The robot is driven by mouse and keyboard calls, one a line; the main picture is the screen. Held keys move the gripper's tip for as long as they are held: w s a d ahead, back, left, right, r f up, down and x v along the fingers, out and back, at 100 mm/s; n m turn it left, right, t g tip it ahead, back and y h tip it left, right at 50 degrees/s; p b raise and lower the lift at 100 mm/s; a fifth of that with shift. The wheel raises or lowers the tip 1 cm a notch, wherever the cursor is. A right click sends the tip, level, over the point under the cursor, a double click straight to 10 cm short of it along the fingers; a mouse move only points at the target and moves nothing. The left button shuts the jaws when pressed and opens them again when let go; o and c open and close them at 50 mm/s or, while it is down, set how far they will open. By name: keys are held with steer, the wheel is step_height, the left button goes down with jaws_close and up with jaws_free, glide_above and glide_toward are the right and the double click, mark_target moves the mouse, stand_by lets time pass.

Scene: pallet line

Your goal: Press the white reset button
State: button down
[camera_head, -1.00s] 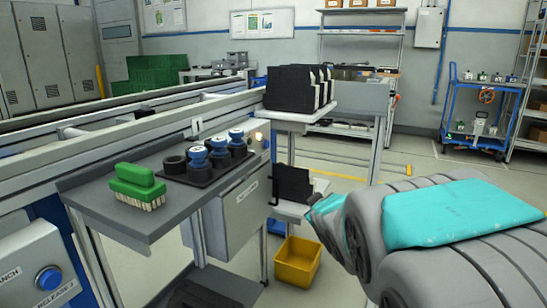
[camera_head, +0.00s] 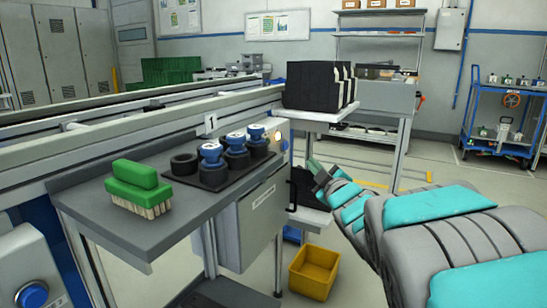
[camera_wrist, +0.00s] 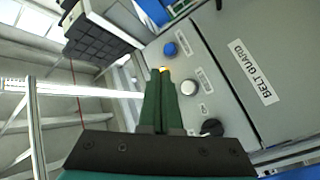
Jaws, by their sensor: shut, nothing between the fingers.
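The white button (camera_wrist: 188,88) shows in the wrist view on a grey control panel, between a blue button (camera_wrist: 170,48) and a black knob (camera_wrist: 211,128). Small labels beside them are too blurred to read. My gripper (camera_wrist: 162,76) has green fingers that are shut and empty. In the picture the fingertips lie just up and left of the white button; I cannot tell how far they are from the panel. In the head view my gripper (camera_head: 318,170) is right of the grey box (camera_head: 262,205); the white button is not visible there.
A grey shelf (camera_head: 120,232) holds a green brush (camera_head: 140,184) and a black tray with blue-topped parts. A stand with black crates (camera_head: 316,86) is behind my gripper. A yellow bin (camera_head: 314,271) sits on the floor. The lid reads "BELT GUARD" (camera_wrist: 254,72).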

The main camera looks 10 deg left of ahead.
steer(key=shift+a, duration=0.1)
steer(key=w+a+b, duration=0.3)
steer(key=a+b, duration=0.1)
steer(key=a, duration=0.4)
stand_by(0.3)
steer(key=shift+a, duration=0.15)
stand_by(1.6)
steer(key=shift+w+a+b, duration=0.1)
steer(key=shift+a+b, duration=0.2)
steer(key=shift+b, duration=0.1)
